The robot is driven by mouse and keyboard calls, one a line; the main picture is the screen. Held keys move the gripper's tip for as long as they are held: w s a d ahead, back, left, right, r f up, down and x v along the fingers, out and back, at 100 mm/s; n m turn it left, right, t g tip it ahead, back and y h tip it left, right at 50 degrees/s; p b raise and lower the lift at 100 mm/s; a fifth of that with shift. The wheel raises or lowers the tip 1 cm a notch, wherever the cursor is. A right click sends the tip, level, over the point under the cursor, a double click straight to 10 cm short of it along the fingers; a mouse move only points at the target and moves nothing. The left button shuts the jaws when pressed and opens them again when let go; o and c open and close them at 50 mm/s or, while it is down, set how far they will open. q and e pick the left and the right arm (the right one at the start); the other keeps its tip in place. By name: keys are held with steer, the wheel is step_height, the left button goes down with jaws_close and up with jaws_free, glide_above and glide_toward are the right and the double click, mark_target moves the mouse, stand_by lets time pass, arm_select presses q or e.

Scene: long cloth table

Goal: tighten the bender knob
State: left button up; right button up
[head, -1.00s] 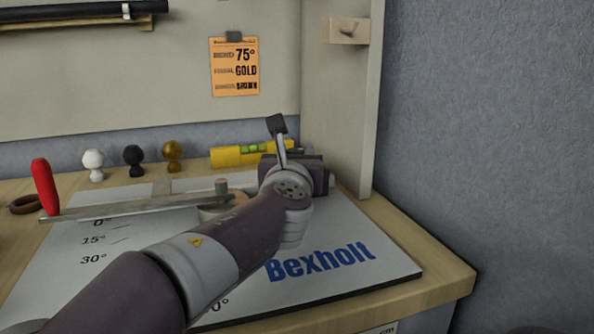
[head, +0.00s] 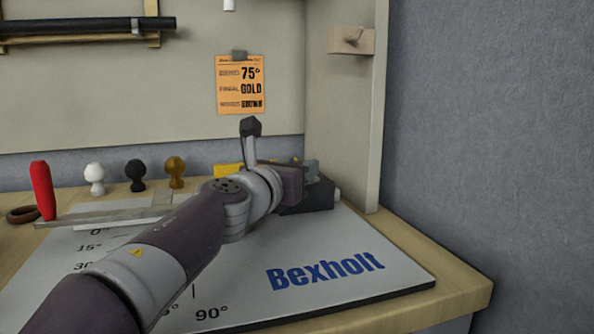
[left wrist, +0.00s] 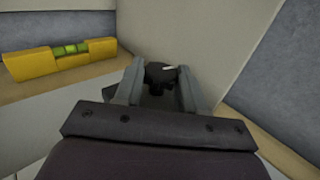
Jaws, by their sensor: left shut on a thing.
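The bender knob is a dark rounded piece with a small white mark (left wrist: 160,76); in the left wrist view it sits between my two fingers. My left gripper (left wrist: 159,88) is shut on it. In the head view my left gripper (head: 308,172) reaches in at the dark block of the bender (head: 318,196), at the back right of the board. My own wrist hides most of the bender's middle there, and the knob cannot be made out clearly. My right gripper is in neither view.
The white Bexholt board (head: 390,278) with angle marks lies under my arm. A metal bar with a red handle (head: 43,190) lies at left. White (head: 95,178), black (head: 135,175) and gold (head: 175,172) knobs stand behind. A yellow level (left wrist: 60,60) and upright side panel (head: 345,120) are close by.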

arm_select(q)
steer(key=o, duration=1.1)
steer(key=shift+c, duration=0.2)
steer(key=b+v, duration=0.1)
steer(key=v, duration=1.1)
steer(key=shift+s+a, duration=0.15)
steer(key=shift+s, duration=0.15)
steer(key=shift+f, duration=0.1)
